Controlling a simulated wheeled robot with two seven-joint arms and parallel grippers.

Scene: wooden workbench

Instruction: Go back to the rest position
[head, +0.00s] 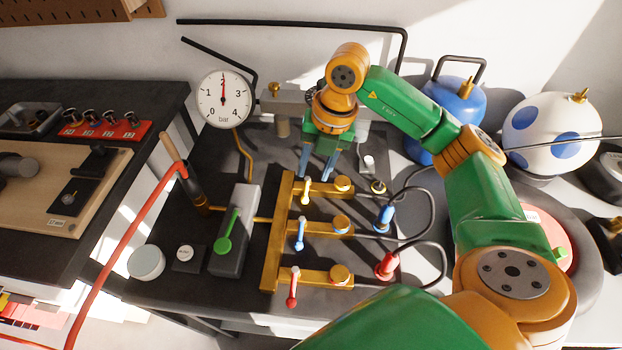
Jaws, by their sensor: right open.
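My right arm, green and orange, comes in from the lower right and reaches over the bench. My right gripper (316,174) points down near the back of the brass manifold (274,236), close to the yellow-handled valve (306,190). Its two blue-grey fingers are apart with nothing seen between them. Whether a finger touches the manifold I cannot tell. My left gripper is not in the head view.
The manifold also carries a blue valve lever (299,234) and a red valve lever (292,287). A dial gauge (223,99) stands behind. Blue (386,217) and red (386,265) hose connectors lie right. A blue tank (455,105) and a white spotted tank (548,130) stand back right.

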